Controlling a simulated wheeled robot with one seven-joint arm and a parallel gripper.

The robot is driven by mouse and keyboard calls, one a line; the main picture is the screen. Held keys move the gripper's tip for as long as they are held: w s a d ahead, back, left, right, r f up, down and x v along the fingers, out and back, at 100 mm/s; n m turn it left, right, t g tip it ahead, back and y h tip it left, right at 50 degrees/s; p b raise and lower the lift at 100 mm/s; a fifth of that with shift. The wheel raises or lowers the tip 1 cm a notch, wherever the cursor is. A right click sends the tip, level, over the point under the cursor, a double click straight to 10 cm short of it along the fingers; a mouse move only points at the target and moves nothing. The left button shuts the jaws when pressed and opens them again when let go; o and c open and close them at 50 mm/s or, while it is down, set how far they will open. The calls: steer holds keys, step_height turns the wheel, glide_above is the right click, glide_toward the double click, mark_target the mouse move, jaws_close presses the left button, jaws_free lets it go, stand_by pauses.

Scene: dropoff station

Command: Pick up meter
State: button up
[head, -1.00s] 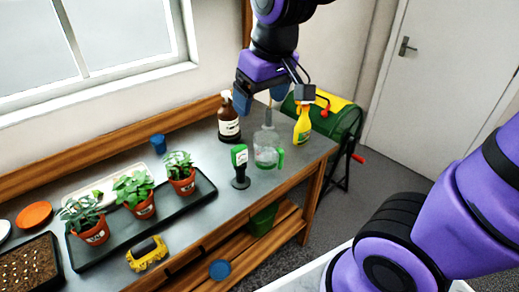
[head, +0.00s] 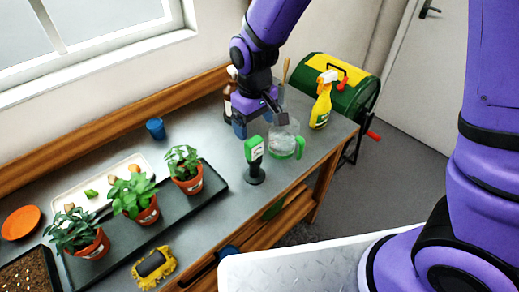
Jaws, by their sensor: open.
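The meter (head: 255,155) is a green-headed device with a pale dial face, upright on a dark round base. It stands on the grey metal bench top, right of the plant tray and left of the glass jug. My gripper (head: 258,123) is open and points down just behind and above the meter's head. In the picture its fingers look close to the meter, but I cannot tell whether they touch it. The gripper holds nothing that I can see. It partly hides the brown bottle and the jug's upper part.
A clear jug with a green handle (head: 284,143) stands close right of the meter. A brown bottle (head: 228,98) and a yellow spray bottle (head: 322,103) stand behind. Potted plants fill a black tray (head: 216,184) at left. A blue cup (head: 156,128) stands near the back.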

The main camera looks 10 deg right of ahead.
mark_target(256, 141)
steer(key=shift+w+f, duration=0.15)
steer(key=shift+f, duration=4.6)
steer(key=c, duration=1)
